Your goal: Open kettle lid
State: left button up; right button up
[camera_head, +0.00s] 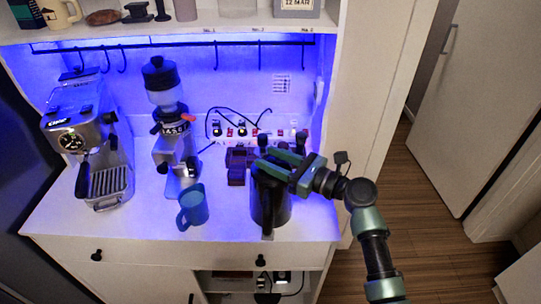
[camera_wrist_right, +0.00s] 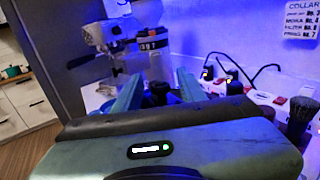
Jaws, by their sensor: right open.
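A black kettle (camera_head: 270,208) stands upright on the right part of the white counter, its handle toward the front. My right gripper (camera_head: 268,162) is over the kettle's top and covers most of the lid in the head view. In the right wrist view, the two green fingers of the gripper (camera_wrist_right: 158,88) are spread apart. A dark knob-like shape (camera_wrist_right: 159,94) shows between them; I cannot tell whether it is the lid's knob or whether a finger touches it. My left gripper is in neither view.
A blue mug (camera_head: 194,207) and a coffee grinder (camera_head: 163,90) stand left of the kettle. An espresso machine (camera_head: 84,140) is at the far left. A power strip (camera_head: 240,131) with cables lies behind the kettle. A shelf (camera_head: 190,30) overhangs the counter.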

grip_shut()
dwell(1.5)
